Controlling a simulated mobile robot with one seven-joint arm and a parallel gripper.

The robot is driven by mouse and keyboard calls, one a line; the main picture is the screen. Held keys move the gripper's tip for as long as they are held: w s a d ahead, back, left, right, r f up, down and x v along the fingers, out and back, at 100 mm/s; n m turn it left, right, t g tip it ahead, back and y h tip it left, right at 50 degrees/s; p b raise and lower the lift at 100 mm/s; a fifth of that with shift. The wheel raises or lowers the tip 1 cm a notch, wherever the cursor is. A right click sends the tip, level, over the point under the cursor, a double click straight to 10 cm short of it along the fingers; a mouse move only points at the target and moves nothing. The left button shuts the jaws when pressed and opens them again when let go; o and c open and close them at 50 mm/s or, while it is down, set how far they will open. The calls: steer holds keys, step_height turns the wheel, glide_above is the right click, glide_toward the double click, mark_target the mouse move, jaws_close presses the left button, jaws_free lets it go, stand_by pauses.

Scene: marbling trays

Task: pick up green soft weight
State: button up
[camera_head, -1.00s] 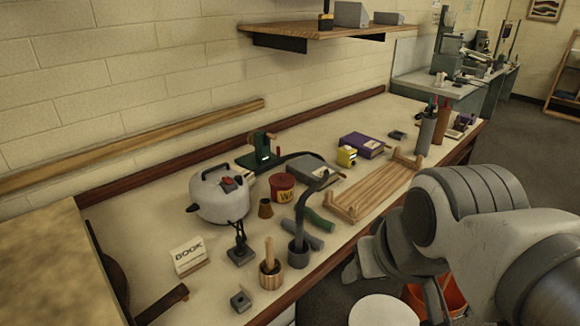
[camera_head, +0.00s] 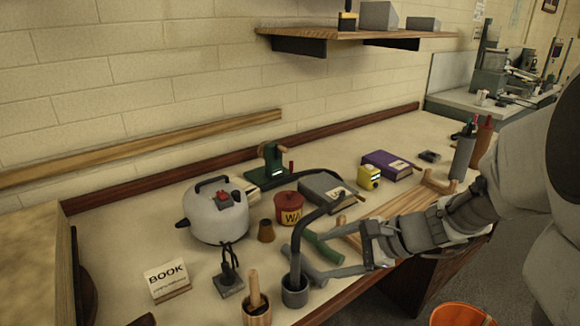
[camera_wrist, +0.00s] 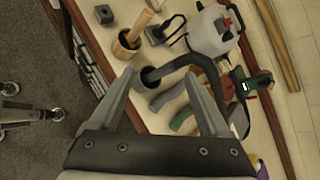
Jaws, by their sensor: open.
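The green soft weight (camera_head: 322,247) lies on the bench as a short, bent green roll beside a grey one (camera_head: 312,270). In the wrist view the green weight (camera_wrist: 183,117) shows between my fingers, on the side nearer the right finger. My gripper (camera_head: 346,250) is open and empty, just right of the weight in the head view. My gripper (camera_wrist: 158,76) looks down on the bench in the wrist view, its fingers spread. I cannot tell its exact height.
A dark cup with a curved hose (camera_head: 296,288) stands close to the weights. A red pot (camera_head: 288,208), a wooden rack (camera_head: 400,208) and a grey book (camera_head: 325,192) are near. A white kettle (camera_head: 218,215) stands to the left. The bench's front edge runs close by.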

steer(key=w+d+f+m+t+b, duration=0.2)
steer(key=w+d+f+m+t, duration=0.2)
steer(key=w+d+f+m, duration=0.3)
steer(key=m+t+h+b, duration=0.2)
steer(key=m, duration=0.4)
glide_toward(324, 244)
steer(key=b+x, duration=0.1)
steer(key=x, duration=0.3)
steer(key=shift+y, duration=0.3)
steer(key=shift+b+x, duration=0.7)
steer(key=shift+x, duration=2.25)
steer(key=shift+w+d+r, duration=0.1)
steer(key=shift+d+r, duration=0.05)
jaws_close()
